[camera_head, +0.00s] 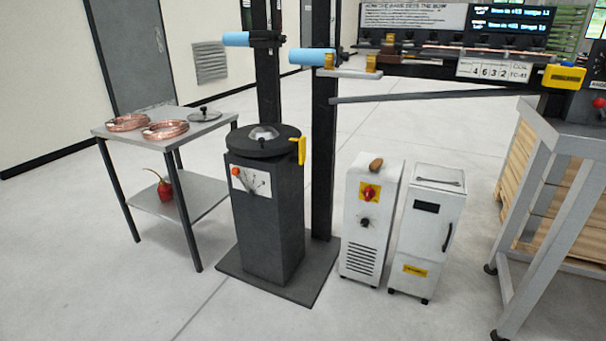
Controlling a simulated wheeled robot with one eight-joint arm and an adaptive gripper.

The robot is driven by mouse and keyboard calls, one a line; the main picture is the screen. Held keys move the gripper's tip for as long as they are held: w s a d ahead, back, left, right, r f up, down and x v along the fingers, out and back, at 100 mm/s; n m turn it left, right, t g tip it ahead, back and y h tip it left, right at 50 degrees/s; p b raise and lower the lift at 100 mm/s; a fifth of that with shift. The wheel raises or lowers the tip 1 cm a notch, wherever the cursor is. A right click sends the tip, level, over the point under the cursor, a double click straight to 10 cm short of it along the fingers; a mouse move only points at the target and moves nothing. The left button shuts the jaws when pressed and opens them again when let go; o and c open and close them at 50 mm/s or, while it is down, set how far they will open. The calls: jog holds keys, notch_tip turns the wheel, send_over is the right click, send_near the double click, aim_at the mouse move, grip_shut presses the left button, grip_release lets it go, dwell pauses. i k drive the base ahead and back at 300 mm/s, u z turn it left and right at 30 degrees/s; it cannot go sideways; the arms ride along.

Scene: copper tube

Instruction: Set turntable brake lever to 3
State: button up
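The turntable (262,146) is a round black disc with a shiny domed centre, on top of a dark square pedestal (266,220). A white plate (252,182) is on the pedestal's front face. The brake lever's orange-red knob (236,171) shows at the plate's upper left. The plate's marks are too small to read, so I cannot tell the lever's number. A yellow part (301,150) sits at the disc's right edge. My gripper is not in view.
A grey table (102,131) with copper coils (127,122) stands left of the pedestal. A dark post (322,160) rises behind it. Two white cabinets (370,222) (428,232) stand to the right, near a grey bench (575,140). The floor in front is clear.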

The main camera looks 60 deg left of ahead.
aim_at(236, 172)
jog(key=u, duration=2.95)
